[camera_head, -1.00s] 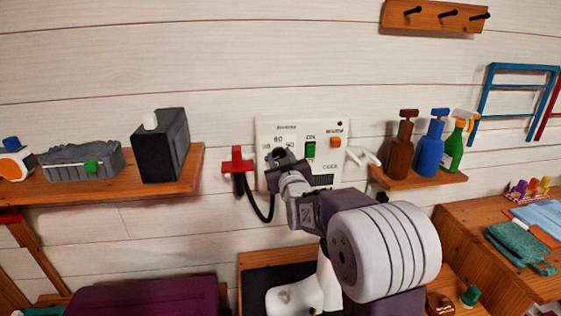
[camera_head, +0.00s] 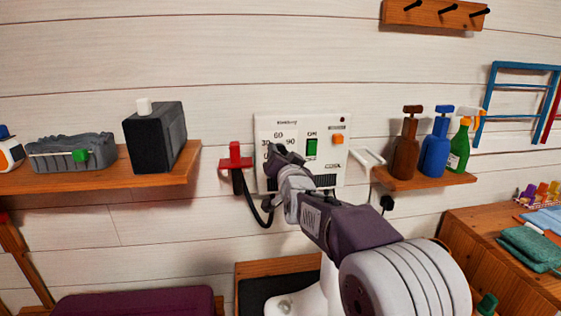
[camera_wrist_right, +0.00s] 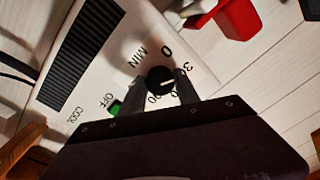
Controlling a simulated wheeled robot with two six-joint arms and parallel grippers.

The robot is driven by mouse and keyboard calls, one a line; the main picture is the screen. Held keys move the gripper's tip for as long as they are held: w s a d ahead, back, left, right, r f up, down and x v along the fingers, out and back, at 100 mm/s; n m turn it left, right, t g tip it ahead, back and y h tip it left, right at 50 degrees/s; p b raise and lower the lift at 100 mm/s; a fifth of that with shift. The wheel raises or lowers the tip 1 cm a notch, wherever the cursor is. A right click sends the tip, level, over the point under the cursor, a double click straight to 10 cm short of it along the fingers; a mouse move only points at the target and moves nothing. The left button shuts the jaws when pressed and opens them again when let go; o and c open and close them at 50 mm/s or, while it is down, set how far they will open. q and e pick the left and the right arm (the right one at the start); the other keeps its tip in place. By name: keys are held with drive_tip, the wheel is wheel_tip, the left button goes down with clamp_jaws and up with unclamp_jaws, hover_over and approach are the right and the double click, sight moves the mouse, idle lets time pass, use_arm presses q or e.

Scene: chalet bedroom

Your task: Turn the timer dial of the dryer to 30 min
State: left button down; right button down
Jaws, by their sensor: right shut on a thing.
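The dryer is a white wall panel (camera_head: 330,123) with a green switch (camera_head: 311,147), an orange button (camera_head: 337,139) and numbers on its left part. My right gripper (camera_head: 280,152) reaches that left part and covers the dial in the head view. In the right wrist view the black round timer dial (camera_wrist_right: 160,80) sits between the fingers of my right gripper (camera_wrist_right: 163,84), which are shut on it. Its white mark points rightward in that view, toward the side of the partly hidden 30; its exact setting I cannot tell. My left gripper is out of view.
A red holder (camera_head: 235,160) with a black hose hangs left of the dryer. A left shelf (camera_head: 120,181) bears a black box (camera_head: 155,140). A right shelf (camera_head: 425,181) bears brown, blue and green spray bottles. A white bracket (camera_head: 368,160) sits beside the dryer.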

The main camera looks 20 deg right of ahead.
drive_tip(key=shift+m+b, duration=0.3)
drive_tip(key=shift+m, duration=0.3)
drive_tip(key=c, duration=0.9)
unclamp_jaws()
drive_tip(key=v, duration=0.9)
